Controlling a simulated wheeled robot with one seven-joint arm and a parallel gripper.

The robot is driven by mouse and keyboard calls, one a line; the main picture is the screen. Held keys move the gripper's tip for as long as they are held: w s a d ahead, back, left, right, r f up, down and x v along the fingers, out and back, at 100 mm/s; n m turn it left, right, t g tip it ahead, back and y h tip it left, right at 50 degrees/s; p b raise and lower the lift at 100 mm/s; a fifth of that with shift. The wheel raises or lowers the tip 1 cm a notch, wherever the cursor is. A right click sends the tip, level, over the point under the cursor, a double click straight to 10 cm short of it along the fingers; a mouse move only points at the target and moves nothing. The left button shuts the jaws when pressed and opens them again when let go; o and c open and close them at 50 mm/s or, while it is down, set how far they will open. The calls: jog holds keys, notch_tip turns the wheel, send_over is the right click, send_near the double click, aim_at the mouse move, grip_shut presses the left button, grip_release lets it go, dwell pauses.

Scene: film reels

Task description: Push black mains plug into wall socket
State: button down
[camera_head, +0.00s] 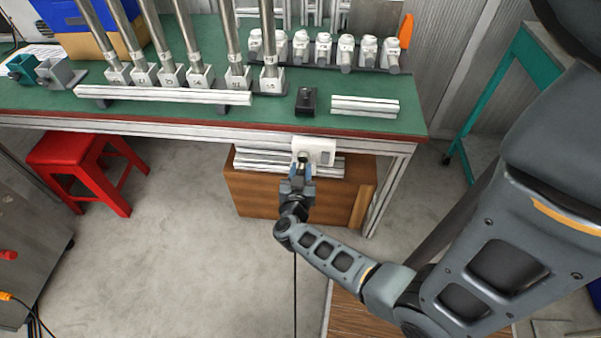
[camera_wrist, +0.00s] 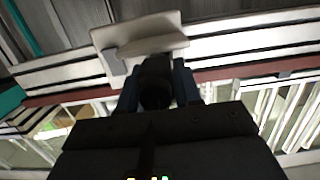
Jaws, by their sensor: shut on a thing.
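The black mains plug (camera_head: 302,156) is held between the blue-grey fingers of my gripper (camera_head: 300,168). It also shows in the wrist view (camera_wrist: 156,82), with a finger on each side. The white wall socket (camera_head: 321,150) is mounted at the bench's front edge, directly ahead of the plug. In the wrist view the socket (camera_wrist: 138,36) stands just beyond the plug's far end. The plug's pins are hidden. I cannot tell whether the plug touches the socket or is partly in it. A thin black cable (camera_head: 295,285) hangs below my gripper.
The green-topped bench (camera_head: 200,112) carries metal posts, white rails (camera_head: 365,105) and a small black block (camera_head: 306,101). A brown wooden box (camera_head: 260,196) stands under the bench behind my gripper. A red stool (camera_head: 84,165) is at left. The floor between is clear.

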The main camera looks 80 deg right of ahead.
aim_at(302, 163)
jog(key=shift+d, duration=0.1)
jog(key=shift+w+d, duration=0.1)
jog(key=shift+d, duration=0.95)
jog(key=shift+d, duration=0.25)
jog(key=c, duration=0.7)
grip_release()
jog(key=shift+d, duration=0.1)
jog(key=a+r, duration=0.1)
jog(key=a, duration=0.6)
jog(key=shift+s+a, duration=0.3)
jog(key=shift+a, duration=0.1)
jog(key=shift+c, duration=0.4)
